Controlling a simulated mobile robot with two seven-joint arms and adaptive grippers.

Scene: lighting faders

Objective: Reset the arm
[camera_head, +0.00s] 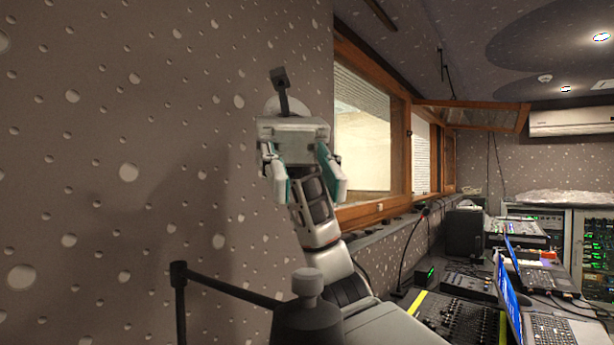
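My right gripper (304,178) is raised in front of the dotted wall, left of the window. Its two pale fingers with green inner sides stand apart, and nothing shows between them except my own arm link behind. The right arm comes up from the bottom middle. My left gripper is not in view. A mixing console with faders (458,316) lies at the lower right, well below and to the right of the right gripper; its near part is cut off by the frame edge.
The grey dotted wall (120,150) fills the left side. A wood-framed window (362,140) is just right of the gripper, with an open wooden-framed pane (475,116) beyond. Laptops (535,275), a black speaker (465,232) and equipment racks (592,250) crowd the right.

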